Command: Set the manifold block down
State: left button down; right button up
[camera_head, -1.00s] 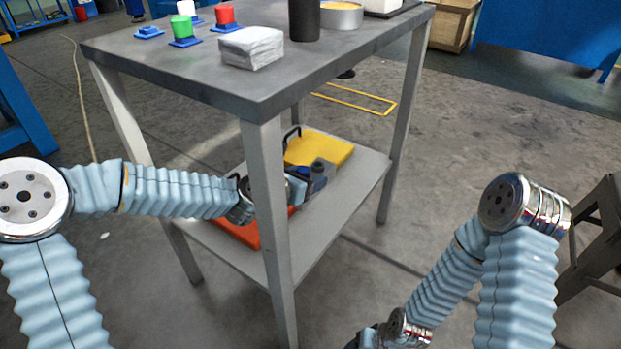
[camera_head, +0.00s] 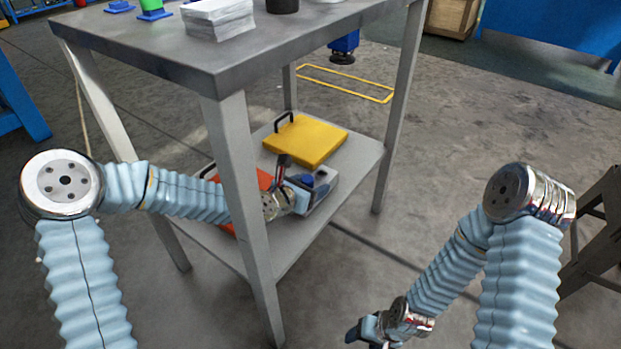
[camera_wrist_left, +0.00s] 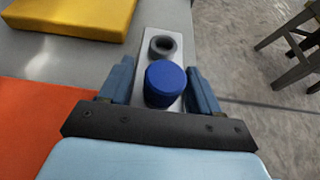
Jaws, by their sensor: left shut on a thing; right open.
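The manifold block (camera_head: 324,186) is a grey block with a blue round cap and a dark ring-shaped port. It is over the lower shelf (camera_head: 330,205) of the metal table, near its right edge. My left gripper (camera_head: 298,192) reaches in behind the near table leg and is shut on the block. In the left wrist view the block (camera_wrist_left: 150,36) lies between the two blue fingers. I cannot tell whether its underside touches the shelf. My right gripper (camera_head: 360,333) is open and low at the bottom of the head view, away from the table.
A yellow case (camera_head: 312,138) with a dark handle lies further back on the shelf. An orange-red flat thing (camera_wrist_left: 42,128) lies left of the block. The near table leg (camera_head: 238,190) and the tabletop (camera_head: 215,58) bound the space. A dark stool (camera_head: 598,240) stands at right.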

pick_arm(q)
jog(key=shift+f, duration=0.3)
jog(key=shift+r, duration=0.1)
jog(key=shift+c, duration=1.1)
grip_release()
jog(key=p+v, duration=0.2)
jog(key=v, duration=1)
jog(key=shift+p, duration=0.3)
